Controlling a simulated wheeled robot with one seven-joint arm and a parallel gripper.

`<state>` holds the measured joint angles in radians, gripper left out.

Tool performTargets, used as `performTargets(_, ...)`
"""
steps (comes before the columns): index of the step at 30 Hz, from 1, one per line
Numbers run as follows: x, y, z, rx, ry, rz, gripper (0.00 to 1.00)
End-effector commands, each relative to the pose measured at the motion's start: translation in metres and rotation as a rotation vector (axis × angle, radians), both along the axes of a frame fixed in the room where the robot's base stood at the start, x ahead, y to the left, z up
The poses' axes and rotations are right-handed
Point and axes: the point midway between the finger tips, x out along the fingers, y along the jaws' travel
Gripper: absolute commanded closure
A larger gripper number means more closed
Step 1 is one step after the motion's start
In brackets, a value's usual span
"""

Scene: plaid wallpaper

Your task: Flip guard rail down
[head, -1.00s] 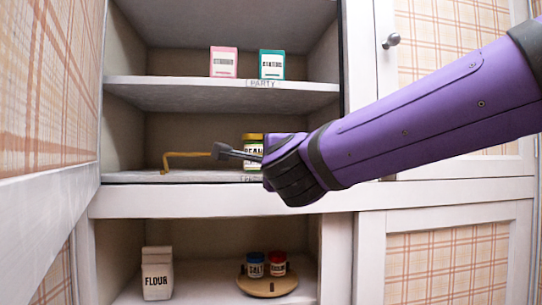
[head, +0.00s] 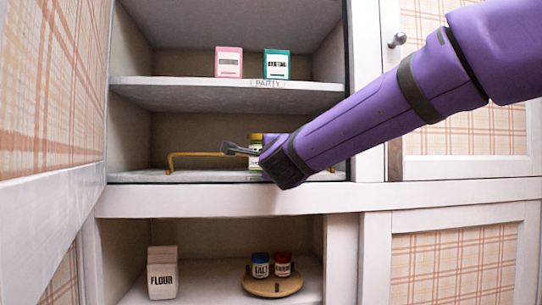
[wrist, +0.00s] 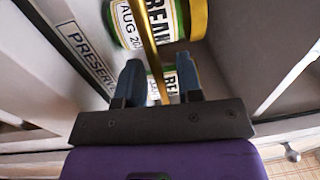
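The guard rail (head: 200,154) is a thin brass bar along the front of the middle shelf (head: 205,177). It stands raised above the shelf's front edge, and my arm hides part of it. In the wrist view the rail (wrist: 150,45) runs between the two dark fingers of my gripper (wrist: 160,72). The fingers are apart, and I cannot tell whether either touches the rail. In the head view my gripper (head: 230,148) is at the rail, in front of the shelf. A bean jar (head: 255,141) stands just behind it and also shows in the wrist view (wrist: 165,22).
Pink (head: 228,62) and teal (head: 277,64) boxes stand on the upper shelf. A flour carton (head: 162,273) and a round turntable (head: 272,288) with two small jars are below. An open door (head: 50,190) flanks the left; a closed door with a knob (head: 398,40) is right.

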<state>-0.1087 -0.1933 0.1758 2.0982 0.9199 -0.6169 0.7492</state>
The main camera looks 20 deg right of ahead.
Motion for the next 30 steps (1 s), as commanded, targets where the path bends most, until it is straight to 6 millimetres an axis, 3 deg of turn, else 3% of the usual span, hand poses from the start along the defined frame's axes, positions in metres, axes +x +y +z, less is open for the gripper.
performTargets(6, 0.0, 0.0, 0.0, 0.0, 0.0, 0.0, 0.69)
performTargets(10, 0.0, 0.0, 0.0, 0.0, 0.0, 0.0, 0.99)
performTargets(20, -0.001, -0.001, -0.002, -0.01, -0.037, -0.006, 1.0)
performTargets(30, -0.009, 0.001, -0.012, -0.055, -0.256, -0.004, 1.0)
